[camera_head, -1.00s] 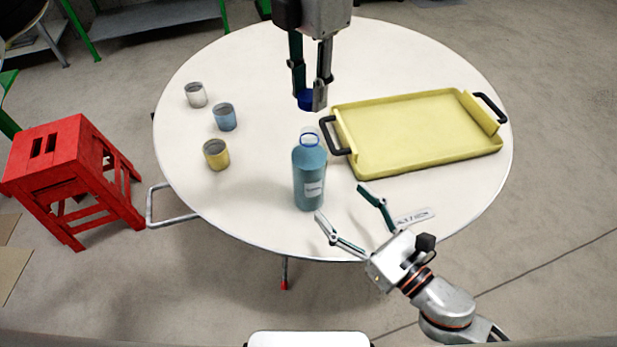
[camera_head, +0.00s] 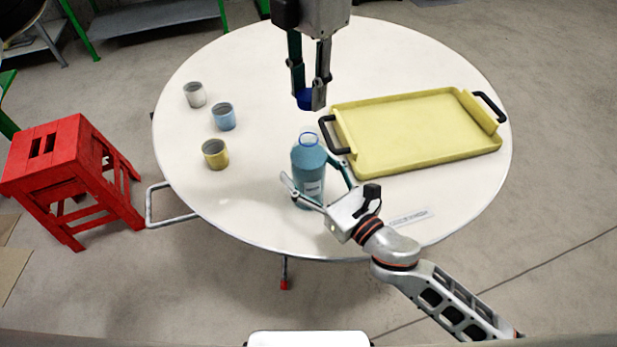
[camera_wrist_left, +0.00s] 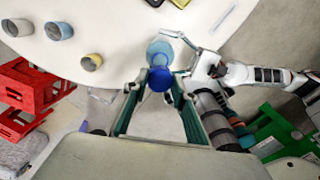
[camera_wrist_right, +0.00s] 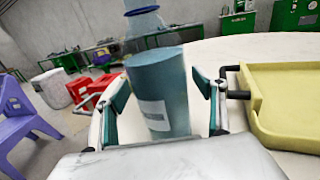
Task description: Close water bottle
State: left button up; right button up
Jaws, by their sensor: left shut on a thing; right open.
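The blue bottle (camera_head: 309,165) stands upright on the round white table, with its neck uncovered. My left gripper (camera_head: 308,97) comes from above and is shut on the dark blue cap (camera_head: 305,99), held above and behind the bottle in the head view. The cap also shows in the left wrist view (camera_wrist_left: 160,79), overlapping the bottle's outline. My right gripper (camera_head: 316,182) is open, its fingers on either side of the bottle's lower body. In the right wrist view the bottle (camera_wrist_right: 160,95) stands between the two open fingers; contact cannot be told.
A yellow tray (camera_head: 365,168) with black handles lies right of the bottle. A white cup (camera_head: 195,95), a blue cup (camera_head: 224,117) and a yellow cup (camera_head: 215,155) stand at left. A flat labelled strip (camera_head: 409,218) lies near the front edge. A red stool (camera_head: 62,160) stands beside the table.

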jog(key=c, duration=1.7)
pick_arm(q)
jog(key=shift+f, duration=2.55)
jog(key=shift+f, duration=0.85)
jog(key=shift+f, duration=0.55)
